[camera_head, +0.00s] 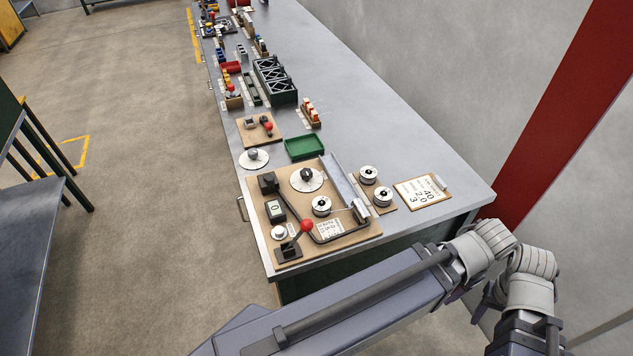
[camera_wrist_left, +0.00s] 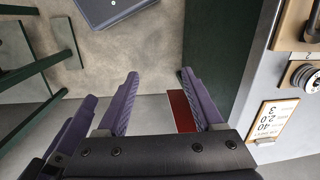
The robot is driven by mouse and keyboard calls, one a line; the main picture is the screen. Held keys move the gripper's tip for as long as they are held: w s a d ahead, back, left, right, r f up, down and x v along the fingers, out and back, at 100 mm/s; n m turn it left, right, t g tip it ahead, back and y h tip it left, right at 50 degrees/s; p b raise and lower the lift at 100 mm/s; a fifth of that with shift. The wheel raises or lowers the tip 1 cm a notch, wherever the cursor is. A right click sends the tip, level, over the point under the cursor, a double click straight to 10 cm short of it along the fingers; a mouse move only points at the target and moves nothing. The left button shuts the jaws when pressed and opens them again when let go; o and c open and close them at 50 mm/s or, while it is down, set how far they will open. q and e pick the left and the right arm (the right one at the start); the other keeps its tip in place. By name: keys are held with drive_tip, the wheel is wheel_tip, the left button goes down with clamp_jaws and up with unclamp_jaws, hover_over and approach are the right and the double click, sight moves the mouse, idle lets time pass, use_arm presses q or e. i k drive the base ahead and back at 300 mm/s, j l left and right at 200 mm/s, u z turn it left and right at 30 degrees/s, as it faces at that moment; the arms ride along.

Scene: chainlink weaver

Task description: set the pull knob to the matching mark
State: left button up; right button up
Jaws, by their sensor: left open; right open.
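A wooden board (camera_head: 262,222) on the near end of the bench carries a chain-weaving rig. On it are a dark knob on a pale round dial (camera_head: 307,180), a silver round part (camera_head: 321,206), a red ball-topped lever (camera_head: 306,226) and a white round button (camera_head: 279,232). I cannot tell for certain which is the pull knob; its marks are too small to read. A card (camera_head: 422,192) with numbers lies to the right, also in the left wrist view (camera_wrist_left: 272,120). My left gripper (camera_wrist_left: 162,98) is open and empty over the floor.
Two silver spools (camera_head: 368,175) sit right of the board. A green tray (camera_head: 305,148) and another pale dial (camera_head: 254,158) lie beyond it. More small fixtures line the bench's left side. The bench top behind the card is clear. A red post (camera_head: 553,110) stands right.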

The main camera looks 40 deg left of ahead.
sight(306, 174)
drive_tip(key=u, duration=1.65)
